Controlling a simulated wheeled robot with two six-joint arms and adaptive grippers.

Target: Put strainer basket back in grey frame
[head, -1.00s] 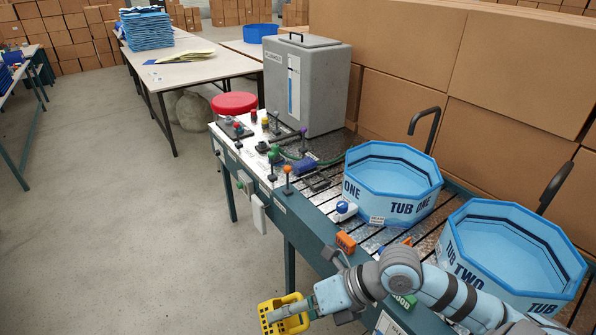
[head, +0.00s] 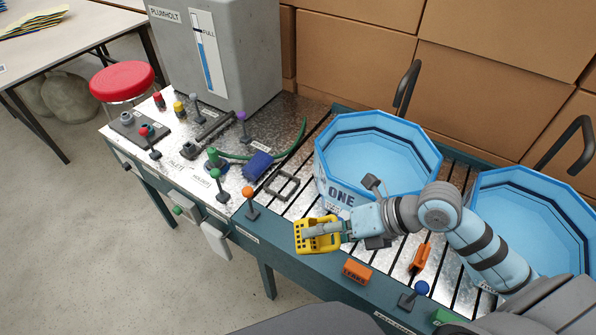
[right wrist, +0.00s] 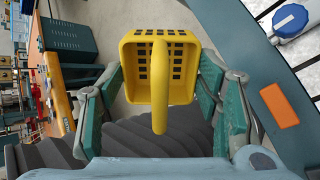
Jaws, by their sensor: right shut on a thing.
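The yellow strainer basket (head: 318,245) is in my right gripper (head: 328,231), over the bench's front edge. The right wrist view shows the basket (right wrist: 183,82) with its slotted wall and yellow handle between the two fingers (right wrist: 160,100). The gripper is shut on it; the exact contact is hard to see. The grey frame (head: 293,179), a small square outline, lies on the slatted bench top, behind and a little left of the basket. It looks empty. My left gripper is not in view.
Tub one (head: 330,165) stands right of the frame, and tub two (head: 484,214) is farther right. An orange-topped lever (head: 249,196) stands left of the basket. A blue block (head: 258,166) and a green hose (head: 293,143) lie near the frame.

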